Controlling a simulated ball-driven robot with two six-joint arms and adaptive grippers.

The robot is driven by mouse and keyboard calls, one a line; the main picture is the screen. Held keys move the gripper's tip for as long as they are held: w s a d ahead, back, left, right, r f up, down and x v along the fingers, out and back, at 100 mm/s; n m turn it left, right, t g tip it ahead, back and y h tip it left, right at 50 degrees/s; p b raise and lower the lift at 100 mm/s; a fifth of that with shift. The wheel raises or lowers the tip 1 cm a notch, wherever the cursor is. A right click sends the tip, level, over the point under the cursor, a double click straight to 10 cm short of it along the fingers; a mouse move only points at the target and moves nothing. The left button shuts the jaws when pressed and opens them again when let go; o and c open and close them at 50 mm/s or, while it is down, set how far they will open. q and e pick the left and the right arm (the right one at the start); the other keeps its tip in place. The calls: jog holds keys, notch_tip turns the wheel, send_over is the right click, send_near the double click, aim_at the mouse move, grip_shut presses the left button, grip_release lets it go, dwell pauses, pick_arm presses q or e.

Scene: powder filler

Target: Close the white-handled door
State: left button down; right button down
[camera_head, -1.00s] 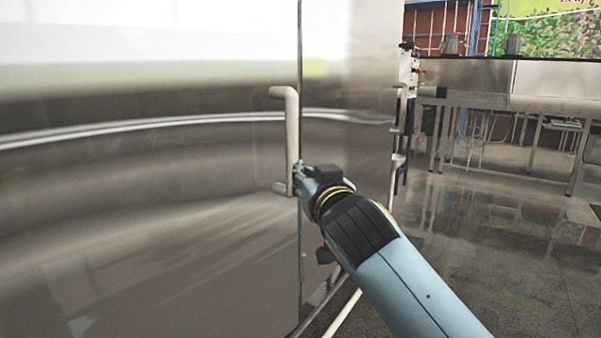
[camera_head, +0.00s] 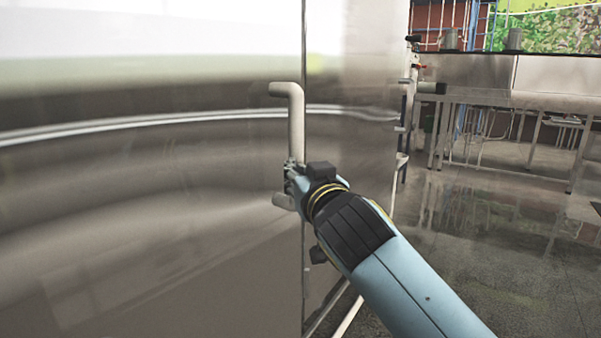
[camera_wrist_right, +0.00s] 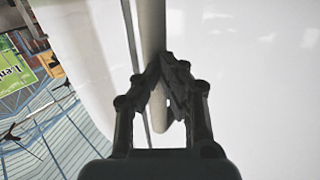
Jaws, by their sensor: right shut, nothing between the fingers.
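The door (camera_head: 150,210) is a large shiny metal panel filling the left of the head view, with its edge near the middle. Its white handle (camera_head: 295,115) is an upright bar bent in at top and bottom. My right gripper (camera_head: 290,180) is at the lower part of the handle and hides some of it. In the right wrist view the right gripper (camera_wrist_right: 165,62) has its fingertips together, shut with nothing between them, against or just in front of the handle bar (camera_wrist_right: 152,30); I cannot tell if they touch. My left gripper is out of view.
A second metal panel (camera_head: 350,150) stands right of the door edge. White pipes (camera_head: 348,315) run low beside it. A metal workbench (camera_head: 530,100) stands at the back right. The floor (camera_head: 480,240) on the right is clear.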

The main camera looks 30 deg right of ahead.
aim_at(267, 163)
jog(key=shift+n+y, duration=0.6)
jog(key=shift+y, duration=0.3)
jog(key=w, duration=0.2)
jog(key=w+a+p, duration=0.1)
jog(key=w, duration=0.4)
jog(key=shift+w+a+r, duration=0.1)
jog(key=shift+w+a, duration=0.15)
jog(key=shift+a, duration=0.05)
jog(key=shift+w+d+r+t+p, duration=0.1)
jog(key=shift+r+t+p, duration=0.05)
jog(key=shift+t+p, duration=0.15)
jog(key=shift+w, duration=0.15)
jog(key=shift+w+a+y, duration=0.3)
jog(key=shift+a, duration=0.05)
jog(key=shift+s+f, duration=0.1)
jog(key=shift+f, duration=0.1)
